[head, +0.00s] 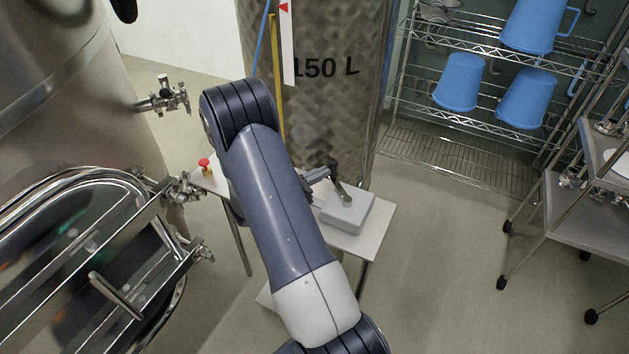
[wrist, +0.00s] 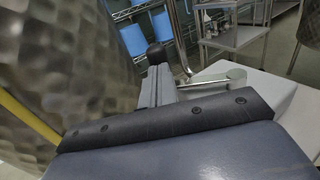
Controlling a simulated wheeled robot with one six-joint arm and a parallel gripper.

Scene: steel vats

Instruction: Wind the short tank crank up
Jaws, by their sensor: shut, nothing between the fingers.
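The crank stands on a pale grey box (head: 347,212) on a small white table in the head view. Its metal arm (head: 341,190) slants up to the left from the box and ends in a dark knob (head: 332,164). In the wrist view the crank arm (wrist: 208,82) and the black knob (wrist: 157,53) show too. My gripper (head: 319,174) is shut and empty, close beside the knob; in the wrist view its grey fingers (wrist: 156,86) overlap the knob's lower part. I cannot tell whether they touch. The tank marked 150 L (head: 330,100) stands behind.
A red button (head: 204,163) sits on the table's (head: 377,232) left part. A large steel vat (head: 75,90) with fittings and an open hatch stands at left. A rack (head: 470,125) with blue jugs and a wheeled cart (head: 590,220) are at right. Floor between is clear.

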